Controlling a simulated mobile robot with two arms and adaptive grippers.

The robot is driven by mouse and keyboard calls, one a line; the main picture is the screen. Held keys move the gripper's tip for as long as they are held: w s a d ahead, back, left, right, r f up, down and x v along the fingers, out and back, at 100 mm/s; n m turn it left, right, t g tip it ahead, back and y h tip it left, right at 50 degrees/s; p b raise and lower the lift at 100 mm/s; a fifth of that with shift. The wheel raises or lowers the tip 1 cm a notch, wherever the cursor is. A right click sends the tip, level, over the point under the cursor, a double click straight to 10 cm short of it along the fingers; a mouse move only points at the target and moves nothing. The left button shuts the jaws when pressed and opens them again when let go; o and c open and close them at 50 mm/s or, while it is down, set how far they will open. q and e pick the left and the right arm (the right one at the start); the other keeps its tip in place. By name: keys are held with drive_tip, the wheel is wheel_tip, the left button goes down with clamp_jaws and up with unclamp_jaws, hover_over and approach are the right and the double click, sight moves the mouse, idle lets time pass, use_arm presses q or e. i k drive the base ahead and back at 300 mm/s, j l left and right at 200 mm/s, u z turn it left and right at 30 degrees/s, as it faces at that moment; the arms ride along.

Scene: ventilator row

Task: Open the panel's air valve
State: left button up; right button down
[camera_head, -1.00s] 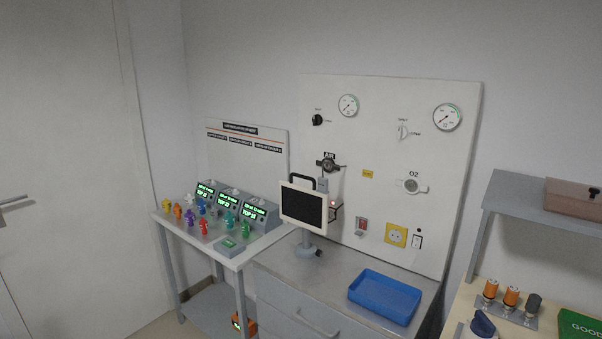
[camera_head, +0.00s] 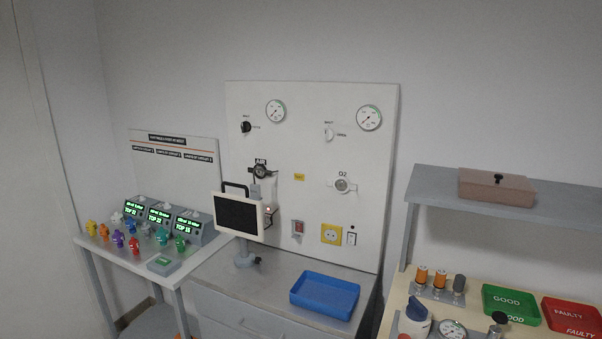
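The white wall panel (camera_head: 310,110) stands behind the grey cabinet. Its air valve is a small black knob (camera_head: 246,127) at the upper left, with small lettering beside it that is too small to read surely. A gauge (camera_head: 276,111) sits to its upper right. A matching white knob (camera_head: 329,134) sits to the right, above the O2 outlet (camera_head: 342,185). Neither of my grippers shows in the head view.
A monitor (camera_head: 240,214) on a stand and a blue tray (camera_head: 325,296) are on the cabinet top (camera_head: 272,277) before the panel. A table with coloured fittings (camera_head: 118,239) is at left. A bench with green (camera_head: 510,304) and red trays (camera_head: 572,318) and a shelf (camera_head: 436,184) is at right.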

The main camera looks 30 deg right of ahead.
sight(246, 127)
drive_tip(key=i+j+z, duration=0.3)
drive_tip(key=i+j, duration=0.15)
drive_tip(key=i+j+z, duration=0.25)
drive_tip(key=i+j, duration=0.2)
drive_tip(key=j, duration=0.1)
